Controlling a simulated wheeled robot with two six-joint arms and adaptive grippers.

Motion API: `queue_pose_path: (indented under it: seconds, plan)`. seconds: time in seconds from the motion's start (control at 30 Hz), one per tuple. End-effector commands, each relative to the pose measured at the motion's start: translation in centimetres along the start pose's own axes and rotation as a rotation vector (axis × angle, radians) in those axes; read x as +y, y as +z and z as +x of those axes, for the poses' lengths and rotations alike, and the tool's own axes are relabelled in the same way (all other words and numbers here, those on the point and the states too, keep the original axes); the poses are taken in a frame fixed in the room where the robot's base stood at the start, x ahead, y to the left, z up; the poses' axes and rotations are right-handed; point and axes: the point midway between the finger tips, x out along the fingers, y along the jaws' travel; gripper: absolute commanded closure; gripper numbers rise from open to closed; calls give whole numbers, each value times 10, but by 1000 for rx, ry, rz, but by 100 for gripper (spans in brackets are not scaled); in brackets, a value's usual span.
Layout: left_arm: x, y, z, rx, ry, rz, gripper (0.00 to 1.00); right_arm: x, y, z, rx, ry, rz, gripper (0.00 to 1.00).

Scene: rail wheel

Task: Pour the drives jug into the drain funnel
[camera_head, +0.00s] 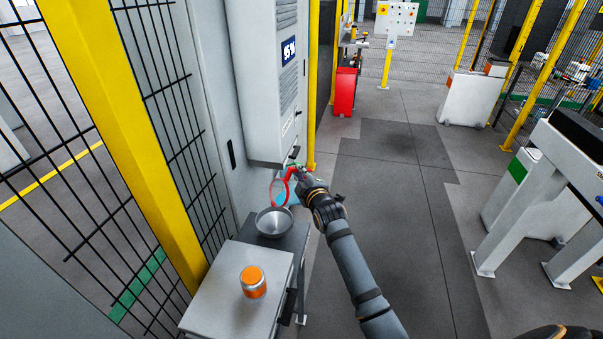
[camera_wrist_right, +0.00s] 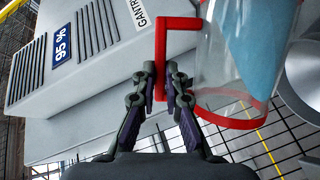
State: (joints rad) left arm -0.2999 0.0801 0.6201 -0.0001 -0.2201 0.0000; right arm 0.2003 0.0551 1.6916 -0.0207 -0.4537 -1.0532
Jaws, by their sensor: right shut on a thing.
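The drives jug (camera_head: 279,192) is clear, with a red rim and a red handle, and holds something blue. It is tilted on its side, just above the drain funnel. My right gripper (camera_head: 304,181) is shut on its handle. In the right wrist view the two fingers (camera_wrist_right: 162,88) close on the red handle, and the jug (camera_wrist_right: 222,75) fills the upper right. The drain funnel (camera_head: 274,222) is a round grey metal bowl on a dark stand, below the jug. Its rim also shows at the right edge of the wrist view (camera_wrist_right: 300,75). My left gripper is not in view.
A tall grey machine housing (camera_head: 270,80) rises behind the jug. A yellow post and mesh fence are at left.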

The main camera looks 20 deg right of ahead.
Motion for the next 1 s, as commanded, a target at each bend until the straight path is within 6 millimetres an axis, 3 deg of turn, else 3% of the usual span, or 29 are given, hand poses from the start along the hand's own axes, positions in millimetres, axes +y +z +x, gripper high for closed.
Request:
queue_pose_path:
  seconds: [1.0]
  plan:
    - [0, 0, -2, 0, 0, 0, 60, -8, -12, -4, 0, 43, -132, 100]
